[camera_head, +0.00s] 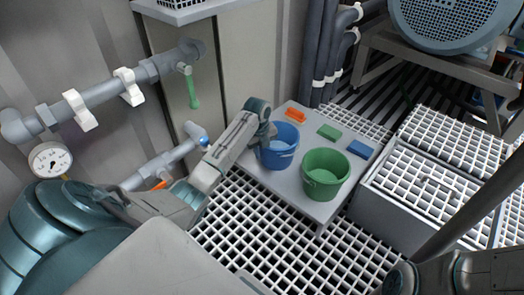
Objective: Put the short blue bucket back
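The short blue bucket (279,150) stands upright on a small light-grey table (312,204), left of the taller green bucket (325,174). My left gripper (266,134) is at the blue bucket's upper left rim. The gripper's body hides that part of the rim, and its fingers are too small and covered to tell whether they are closed on it. Part of my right arm (470,272) shows in the lower right corner. Its gripper fingers do not show.
A grating-topped box (425,186) stands at the right. Grey pipes (100,98) and a gauge (50,160) are at the left. Open floor grating (240,228) lies in front.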

